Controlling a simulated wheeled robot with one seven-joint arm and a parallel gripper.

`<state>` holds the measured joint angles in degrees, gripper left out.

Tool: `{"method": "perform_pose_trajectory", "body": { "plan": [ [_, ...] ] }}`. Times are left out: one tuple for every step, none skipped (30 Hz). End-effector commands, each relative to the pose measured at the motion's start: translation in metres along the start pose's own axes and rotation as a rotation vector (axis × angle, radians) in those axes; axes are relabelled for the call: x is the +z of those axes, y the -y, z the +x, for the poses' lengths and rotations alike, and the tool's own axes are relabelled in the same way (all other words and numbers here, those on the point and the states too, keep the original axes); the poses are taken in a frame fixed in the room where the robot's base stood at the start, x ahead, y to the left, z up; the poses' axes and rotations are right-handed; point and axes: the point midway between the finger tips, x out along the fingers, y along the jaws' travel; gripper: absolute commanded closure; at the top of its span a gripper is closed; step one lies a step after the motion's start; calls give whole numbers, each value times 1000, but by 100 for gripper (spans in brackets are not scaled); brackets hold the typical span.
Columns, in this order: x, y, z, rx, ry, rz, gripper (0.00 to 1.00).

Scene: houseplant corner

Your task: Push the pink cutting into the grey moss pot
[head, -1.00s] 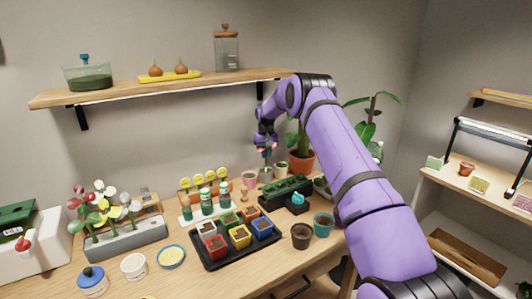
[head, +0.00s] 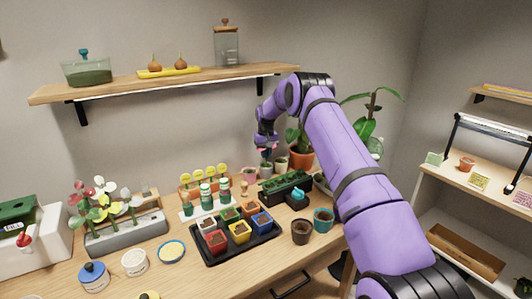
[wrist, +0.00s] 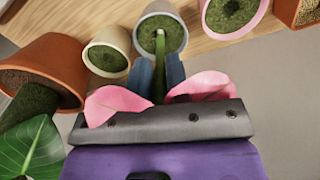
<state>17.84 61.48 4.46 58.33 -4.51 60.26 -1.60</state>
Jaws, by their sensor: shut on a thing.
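My gripper (wrist: 161,78) is shut on the pink cutting, whose pink leaves (wrist: 118,104) spread on both sides of the fingers in the wrist view. Its green stem runs out between the fingers to the grey moss pot (wrist: 138,37), with the lower end over the middle of the moss. I cannot tell how far the stem end is in the moss. In the head view my gripper (head: 266,148) is close above the grey pot (head: 265,170) at the back of the bench, and the cutting is mostly hidden.
A cream moss pot (wrist: 92,62) and a terracotta pot (wrist: 60,52) stand to one side of the grey pot in the wrist view. A pink-rimmed moss pot (wrist: 208,27) stands on the other. A tray (head: 211,259) of coloured pots lies nearer the front.

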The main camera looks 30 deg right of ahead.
Motion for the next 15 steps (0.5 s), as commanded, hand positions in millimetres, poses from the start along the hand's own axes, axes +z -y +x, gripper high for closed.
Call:
{"method": "perform_pose_trajectory", "body": {
  "plan": [
    [0,0,1,0,0,0,100],
    [0,0,2,0,0,0,100],
    [0,0,3,0,0,0,100],
    [0,0,3,0,0,0,100],
    [0,0,4,0,0,0,100],
    [0,0,5,0,0,0,100],
    [0,0,5,0,0,0,100],
    [0,0,6,0,0,0,100],
    [0,0,7,0,0,0,100],
    [0,0,8,0,0,0,100],
    [0,0,8,0,0,0,100],
    [0,0,9,0,0,0,100],
    [0,0,9,0,0,0,100],
    [0,0,10,0,-1,0,100],
    [0,0,10,0,-1,0,100]
  ]
}}
